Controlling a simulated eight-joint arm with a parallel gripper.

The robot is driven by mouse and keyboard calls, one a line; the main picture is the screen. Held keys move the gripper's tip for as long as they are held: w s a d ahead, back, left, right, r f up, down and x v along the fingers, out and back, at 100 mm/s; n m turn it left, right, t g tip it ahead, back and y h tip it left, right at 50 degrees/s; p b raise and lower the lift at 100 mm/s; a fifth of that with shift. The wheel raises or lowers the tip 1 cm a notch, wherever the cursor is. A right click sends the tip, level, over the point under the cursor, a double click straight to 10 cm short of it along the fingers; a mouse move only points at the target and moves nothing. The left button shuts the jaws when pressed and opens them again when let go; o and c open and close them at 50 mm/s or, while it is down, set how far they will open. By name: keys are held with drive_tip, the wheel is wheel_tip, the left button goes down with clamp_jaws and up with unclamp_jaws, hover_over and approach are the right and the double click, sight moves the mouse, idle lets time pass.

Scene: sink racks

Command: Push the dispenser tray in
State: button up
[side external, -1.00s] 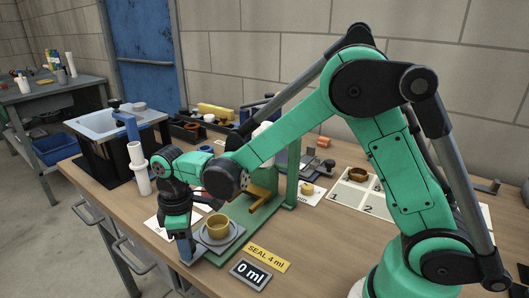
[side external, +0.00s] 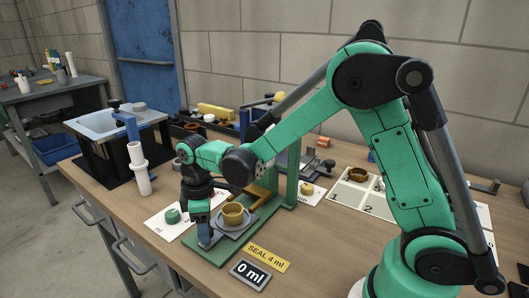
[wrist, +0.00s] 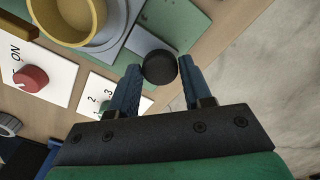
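The dispenser is a green stand (side external: 291,180) on a green base plate (side external: 208,257). Its grey tray (side external: 250,225) carries a yellow cup (side external: 232,209) and sits on the base, close to the stand's front. In the wrist view the cup (wrist: 68,40) and the tray (wrist: 112,22) show at upper left. A black round knob (wrist: 160,67) at the tray's outer end sits between my fingertips.
A "0 ml" display (side external: 250,274) and a yellow "SEAL 4 ml" label (side external: 269,257) lie right of the base. A green knob (side external: 172,215) stands on a white card to the left. A red knob (wrist: 31,78) shows on an "ON" card. A white tube (side external: 140,170) stands further back.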

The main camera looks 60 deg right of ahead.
drive_tip(key=o, duration=0.3)
drive_tip(key=shift+r, duration=0.1)
drive_tip(key=shift+r, duration=2.7)
